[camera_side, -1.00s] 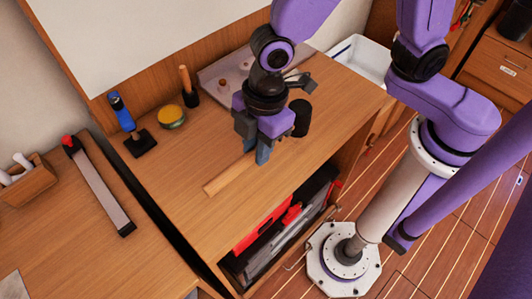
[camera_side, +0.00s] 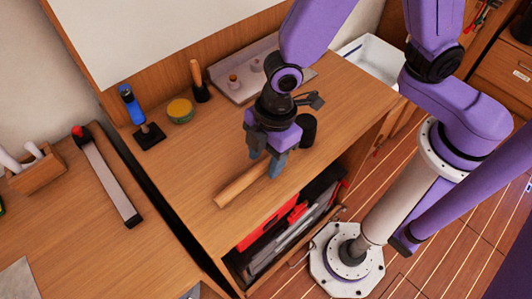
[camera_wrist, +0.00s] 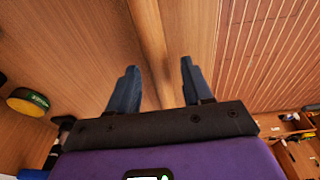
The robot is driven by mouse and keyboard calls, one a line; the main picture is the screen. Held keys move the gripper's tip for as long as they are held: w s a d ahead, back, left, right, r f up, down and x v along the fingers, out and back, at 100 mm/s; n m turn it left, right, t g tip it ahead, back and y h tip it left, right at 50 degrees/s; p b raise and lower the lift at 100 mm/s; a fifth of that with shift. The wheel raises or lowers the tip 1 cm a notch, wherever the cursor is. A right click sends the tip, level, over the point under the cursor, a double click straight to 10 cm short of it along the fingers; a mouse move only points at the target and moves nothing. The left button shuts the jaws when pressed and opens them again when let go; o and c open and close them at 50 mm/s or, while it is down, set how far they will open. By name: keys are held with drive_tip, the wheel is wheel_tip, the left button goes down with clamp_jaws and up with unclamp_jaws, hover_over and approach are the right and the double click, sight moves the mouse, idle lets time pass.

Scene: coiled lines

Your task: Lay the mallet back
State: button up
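The mallet has a pale wooden handle (camera_side: 238,188) and a dark round head (camera_side: 308,130). It appears to lie on the wooden bench top (camera_side: 190,170), slanting from lower left to upper right. My gripper (camera_side: 267,158) is low over the handle, its fingers standing apart on either side of it. In the wrist view the handle (camera_wrist: 150,40) runs between the two open fingertips of my gripper (camera_wrist: 158,75), with a gap to each. The head is partly hidden behind my wrist in the side view and is out of the wrist view.
A blue-handled tool on a black base (camera_side: 150,137), a yellow tin (camera_side: 180,111) and a wooden-handled tool (camera_side: 198,80) stand at the back left. A pale tray (camera_side: 225,84) is behind. An open shelf with a red item (camera_side: 263,230) lies below the front edge. Bench left of the handle is clear.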

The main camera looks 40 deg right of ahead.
wheel_tip(320, 180, up, 12)
drive_tip(key=d, duration=0.2)
drive_tip(key=s+d+m, duration=0.2)
drive_tip(key=s+d, duration=0.2)
drive_tip(key=d, duration=0.7)
drive_tip(key=s+d+m+h, duration=0.1)
drive_tip(key=s+d+m, duration=0.2)
drive_tip(key=d, duration=0.8)
drive_tip(key=shift+s, duration=0.95)
